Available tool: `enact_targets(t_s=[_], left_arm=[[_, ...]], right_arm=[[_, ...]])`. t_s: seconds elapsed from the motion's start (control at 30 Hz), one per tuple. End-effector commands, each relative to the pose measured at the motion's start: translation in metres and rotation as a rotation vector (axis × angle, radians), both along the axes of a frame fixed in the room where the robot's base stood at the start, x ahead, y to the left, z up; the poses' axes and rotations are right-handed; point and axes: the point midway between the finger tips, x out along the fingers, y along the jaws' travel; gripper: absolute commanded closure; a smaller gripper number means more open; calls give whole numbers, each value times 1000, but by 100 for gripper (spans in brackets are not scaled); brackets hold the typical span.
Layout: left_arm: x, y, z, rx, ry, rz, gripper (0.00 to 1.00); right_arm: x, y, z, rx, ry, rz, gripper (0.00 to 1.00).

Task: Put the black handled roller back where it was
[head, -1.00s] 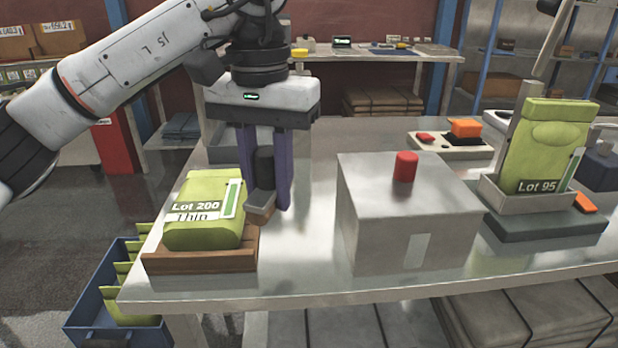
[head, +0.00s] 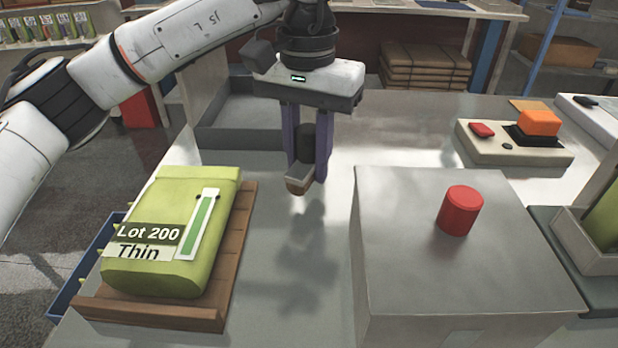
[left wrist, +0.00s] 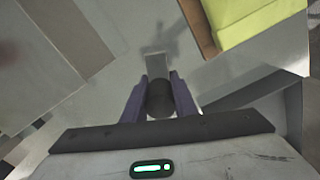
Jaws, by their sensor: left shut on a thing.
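My left gripper (head: 307,165) is shut on the black handled roller (head: 306,140). The black handle is upright between its purple fingers, and the lighter roller end points down. The roller is held above the metal table, with a shadow on the tabletop below it. The left wrist view also shows the gripper (left wrist: 158,95) closed around the dark handle (left wrist: 160,99), with the grey roller end (left wrist: 157,65) beyond it. My right gripper is not in view.
A green bag marked Lot 200 Thin (head: 175,225) lies on a wooden board (head: 236,235) at left. A shallow grey tray (head: 215,138) stands behind. A metal box (head: 400,240) with a red cylinder (head: 460,211) is at right. The table between board and box is clear.

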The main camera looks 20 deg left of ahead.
Motion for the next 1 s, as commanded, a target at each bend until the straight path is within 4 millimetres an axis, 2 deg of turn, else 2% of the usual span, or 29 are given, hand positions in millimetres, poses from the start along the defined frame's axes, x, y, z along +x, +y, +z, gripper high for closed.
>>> enact_targets(t_s=[0.3, 0.67, 0.7, 0.8, 1.0], left_arm=[[-1, 0, -37, -1, 1, -1, 93], [0, 0, -42, 0, 0, -1, 93], [0, 0, -42, 0, 0, -1, 73], [0, 0, -41, 0, 0, -1, 56], [0, 0, -41, 0, 0, -1, 56]], right_arm=[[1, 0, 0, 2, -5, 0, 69], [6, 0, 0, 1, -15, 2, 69], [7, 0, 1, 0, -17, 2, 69], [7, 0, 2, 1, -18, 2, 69], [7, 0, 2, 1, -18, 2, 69]])
